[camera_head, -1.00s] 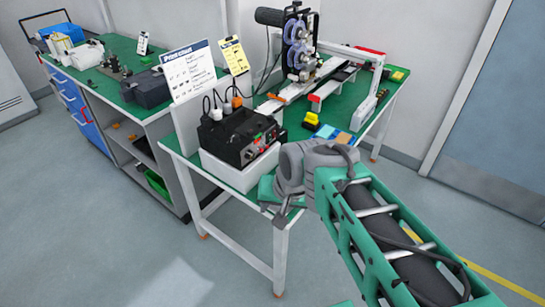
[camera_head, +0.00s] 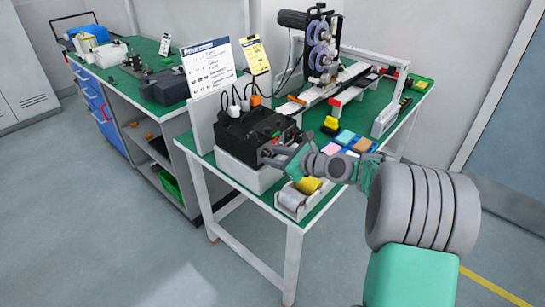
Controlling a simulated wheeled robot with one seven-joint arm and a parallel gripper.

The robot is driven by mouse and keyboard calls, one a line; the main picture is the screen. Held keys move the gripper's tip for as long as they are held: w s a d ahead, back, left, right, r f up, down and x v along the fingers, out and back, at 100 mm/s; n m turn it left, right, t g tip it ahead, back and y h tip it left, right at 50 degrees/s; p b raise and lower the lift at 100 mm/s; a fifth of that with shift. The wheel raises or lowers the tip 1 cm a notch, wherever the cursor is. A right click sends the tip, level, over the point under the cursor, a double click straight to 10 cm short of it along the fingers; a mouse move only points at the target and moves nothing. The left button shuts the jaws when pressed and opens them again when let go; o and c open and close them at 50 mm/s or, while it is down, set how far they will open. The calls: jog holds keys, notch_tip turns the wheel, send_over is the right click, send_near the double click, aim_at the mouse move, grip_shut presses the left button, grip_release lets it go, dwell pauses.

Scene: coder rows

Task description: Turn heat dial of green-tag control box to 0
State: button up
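A black control box (camera_head: 250,128) sits on a white stand (camera_head: 240,172) at the front left part of the green-topped bench. Its front panel faces right, toward my arm. A small green and red detail (camera_head: 276,134) shows near the panel's upper edge. The heat dial and any green tag cannot be made out, as my gripper covers much of the panel. My gripper (camera_head: 270,154) is at the front panel, with its fingers pointing left at it. I cannot tell whether the fingers touch a dial or how far apart they are.
Plugs and cables (camera_head: 245,101) stand behind the box, beside a white printed sign (camera_head: 210,68) and a yellow card (camera_head: 256,58). A small bin (camera_head: 292,200) with a yellow item is below my gripper. Colored pads (camera_head: 345,138) and a yellow block (camera_head: 332,122) lie to the right.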

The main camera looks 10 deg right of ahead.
jog(key=shift+w+a+f, duration=0.2)
jog(key=shift+w+a, duration=0.1)
jog(key=shift+w, duration=0.1)
grip_shut()
